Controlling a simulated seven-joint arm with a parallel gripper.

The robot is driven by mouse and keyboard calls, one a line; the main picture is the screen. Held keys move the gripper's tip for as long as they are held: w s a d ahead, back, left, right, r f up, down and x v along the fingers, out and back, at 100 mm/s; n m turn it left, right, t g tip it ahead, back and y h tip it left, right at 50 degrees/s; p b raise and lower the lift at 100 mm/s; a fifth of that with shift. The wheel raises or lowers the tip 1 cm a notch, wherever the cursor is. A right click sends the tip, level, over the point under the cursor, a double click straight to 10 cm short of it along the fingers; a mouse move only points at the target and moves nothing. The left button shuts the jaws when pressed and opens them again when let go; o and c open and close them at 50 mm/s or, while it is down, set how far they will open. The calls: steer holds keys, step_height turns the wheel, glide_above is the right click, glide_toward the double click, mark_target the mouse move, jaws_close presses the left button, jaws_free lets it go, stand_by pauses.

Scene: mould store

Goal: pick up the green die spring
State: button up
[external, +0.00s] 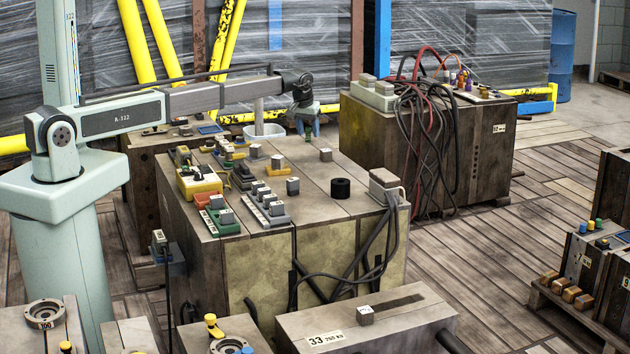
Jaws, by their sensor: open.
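My gripper (308,130) points down over the back part of the large mould block's top (330,220), with its jaws open. A small green upright piece, which looks like the green die spring (308,132), shows at the fingertips. It is small and partly hidden by the fingers. I cannot tell whether the fingers touch it or stand apart from it on both sides.
Connector blocks (262,203) crowd the left of the top. A grey connector (384,180) with cables sits at the right edge. A white bin (262,133) is behind.

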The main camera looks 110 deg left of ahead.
jaws_close()
stand_by(0.4)
